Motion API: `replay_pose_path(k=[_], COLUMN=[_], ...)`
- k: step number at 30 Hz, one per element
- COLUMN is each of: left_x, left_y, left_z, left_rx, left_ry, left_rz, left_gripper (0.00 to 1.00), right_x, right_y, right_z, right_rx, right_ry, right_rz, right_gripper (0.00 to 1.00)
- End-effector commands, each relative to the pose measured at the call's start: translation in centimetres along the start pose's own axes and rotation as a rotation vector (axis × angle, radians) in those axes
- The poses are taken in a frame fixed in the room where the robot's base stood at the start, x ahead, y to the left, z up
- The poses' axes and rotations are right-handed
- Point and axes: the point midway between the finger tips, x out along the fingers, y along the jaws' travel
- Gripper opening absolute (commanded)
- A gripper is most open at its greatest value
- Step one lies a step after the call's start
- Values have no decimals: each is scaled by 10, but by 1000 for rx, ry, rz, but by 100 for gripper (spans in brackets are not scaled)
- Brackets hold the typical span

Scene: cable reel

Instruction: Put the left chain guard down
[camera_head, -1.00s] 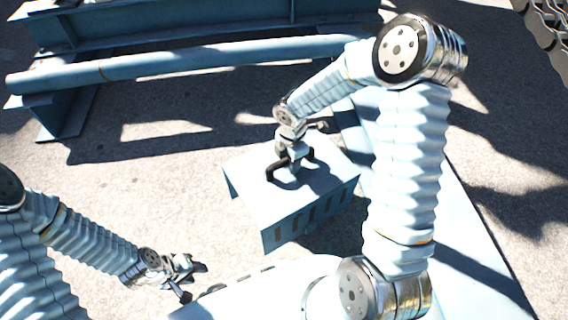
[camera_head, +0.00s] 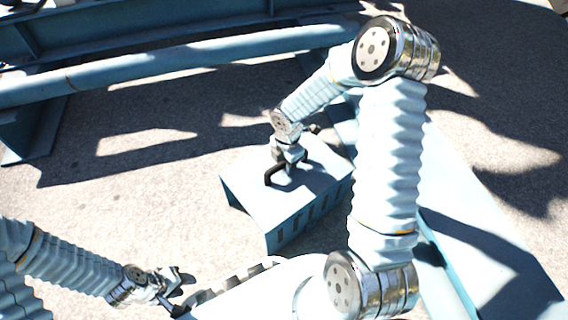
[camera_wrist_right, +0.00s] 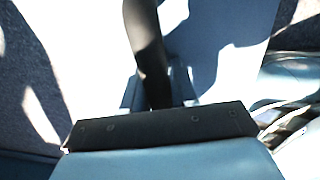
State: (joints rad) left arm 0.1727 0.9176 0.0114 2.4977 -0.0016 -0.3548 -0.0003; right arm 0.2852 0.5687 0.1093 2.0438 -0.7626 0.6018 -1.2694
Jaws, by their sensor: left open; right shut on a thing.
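The chain guard (camera_head: 250,195) is a pale blue box with slots along its front side and a black handle (camera_head: 270,176) on top. My right gripper (camera_head: 289,163) is above the guard and shut on this handle. In the right wrist view the black handle (camera_wrist_right: 145,45) runs down to the jaws, with the guard's bright top (camera_wrist_right: 225,35) behind it. The guard looks roughly level; I cannot tell whether its underside touches the ground. My left gripper (camera_head: 176,286) is open and empty at the lower left, apart from the guard.
A blue pipe (camera_head: 170,65) and a large blue beam (camera_head: 160,35) run across the back. A pale blue flat surface (camera_head: 470,240) lies to the right of my right arm. The grey ground (camera_head: 120,200) left of the guard is clear.

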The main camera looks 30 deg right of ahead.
Motion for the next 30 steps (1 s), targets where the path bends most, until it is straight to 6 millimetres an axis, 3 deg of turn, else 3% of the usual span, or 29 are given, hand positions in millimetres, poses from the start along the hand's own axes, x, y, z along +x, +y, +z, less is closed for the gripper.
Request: replay_pose_path(k=[8, 9, 13, 23, 26, 30], left_x=[1, 0, 0, -3, -8, -19], left_y=[0, 0, 0, 2, 3, 7], left_z=[0, 0, 0, 0, 0, 0], left_rx=[1, 1, 1, 1, 1, 1], left_ry=[1, 1, 1, 1, 0, -3], left_rz=[0, 0, 0, 0, 0, 1], left_gripper=[43, 43, 43, 43, 43, 43], right_x=[1, 1, 1, -4, -18, -50], right_y=[1, 0, 0, 0, 1, 1], right_z=[0, 0, 0, 0, 0, 0], right_rx=[-1, 0, -1, 0, 0, 1], right_ry=[0, 0, 0, 0, -1, -1], right_rz=[2, 0, 0, 1, 3, 4], right_gripper=[0, 34, 53, 53, 53, 53])
